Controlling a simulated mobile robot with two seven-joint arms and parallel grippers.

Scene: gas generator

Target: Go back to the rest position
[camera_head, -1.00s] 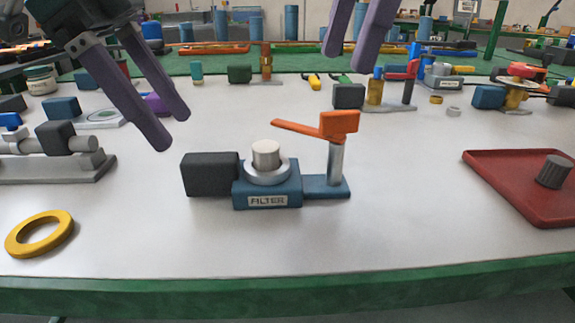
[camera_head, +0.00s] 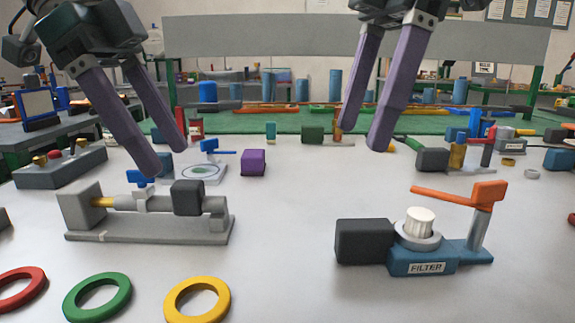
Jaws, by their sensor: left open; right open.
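The filter unit (camera_head: 425,262) stands on the white table (camera_head: 300,225) at the right, below and to the right of my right gripper. It has a black block (camera_head: 362,242), a white ribbed cap (camera_head: 419,221) and an orange lever (camera_head: 455,195). Both grippers appear apart from these things.
Red (camera_head: 18,288), green (camera_head: 95,297) and yellow (camera_head: 197,299) rings lie at the front left. A purple cube (camera_head: 253,162) and a round gauge plate (camera_head: 202,173) sit farther back. The table's middle is clear.

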